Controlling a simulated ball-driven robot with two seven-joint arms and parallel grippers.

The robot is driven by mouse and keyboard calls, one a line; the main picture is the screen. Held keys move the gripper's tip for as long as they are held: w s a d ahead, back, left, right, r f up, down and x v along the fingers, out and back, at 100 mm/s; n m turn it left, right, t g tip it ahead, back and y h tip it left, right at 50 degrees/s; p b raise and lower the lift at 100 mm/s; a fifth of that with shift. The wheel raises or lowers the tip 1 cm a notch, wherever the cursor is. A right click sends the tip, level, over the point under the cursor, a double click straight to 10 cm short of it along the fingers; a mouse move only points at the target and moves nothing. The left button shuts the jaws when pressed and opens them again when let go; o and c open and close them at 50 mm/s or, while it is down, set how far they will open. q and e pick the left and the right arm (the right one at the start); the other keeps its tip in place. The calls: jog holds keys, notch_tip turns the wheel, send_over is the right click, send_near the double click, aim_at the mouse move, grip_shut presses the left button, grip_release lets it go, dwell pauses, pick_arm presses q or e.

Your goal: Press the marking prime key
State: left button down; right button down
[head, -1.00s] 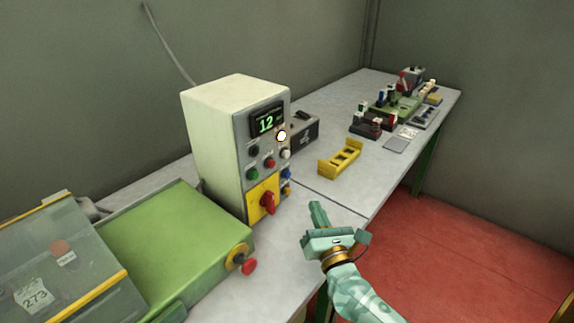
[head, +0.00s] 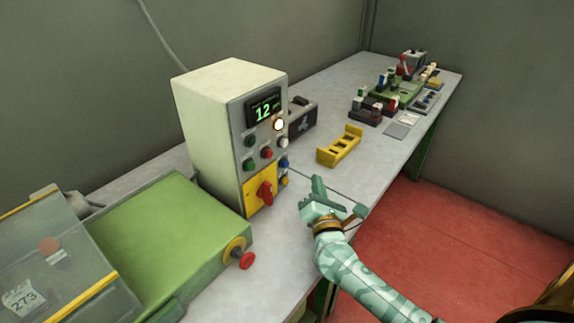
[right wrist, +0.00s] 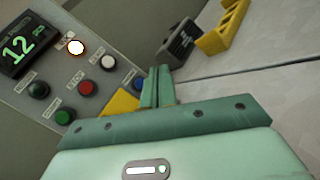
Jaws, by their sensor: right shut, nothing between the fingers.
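A cream control box (head: 208,125) with a grey button panel stands on the bench. Its display (head: 263,111) reads 12 in green. The panel carries a glowing white lamp or button (head: 279,125), a white button (head: 283,142), a red one (head: 267,153), a black one (head: 250,141), a green one (head: 249,165) and a blue one (head: 284,162). Their small labels are mostly unreadable, so I cannot tell which is the marking prime key. My right gripper (head: 317,182) is shut and empty, right of the box and apart from the buttons. In the right wrist view its fingers (right wrist: 158,76) show beside the blue button.
A red rotary switch (head: 265,192) on a yellow plate sits low on the panel. A green machine (head: 165,225) with a red knob (head: 246,260) stands at front left. A yellow rack (head: 340,148) and a dark box (head: 302,120) are behind my gripper.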

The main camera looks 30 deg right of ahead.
aim_at(286, 164)
jog(key=w+a+b, duration=0.1)
jog(key=w+a, duration=0.1)
jog(key=w, duration=0.3)
jog(key=shift+w+a, duration=0.2)
jog(key=shift+w, duration=0.2)
dwell(1.8)
jog(key=shift+w+a+b, duration=0.15)
jog(key=shift+w+b, duration=0.15)
jog(key=shift+w, duration=0.1)
jog(key=shift+w+a, duration=0.15)
jog(key=shift+w, duration=0.25)
dwell(0.5)
jog(key=shift+s, duration=0.2)
jog(key=shift+s+d, duration=0.35)
jog(key=shift+s, duration=0.25)
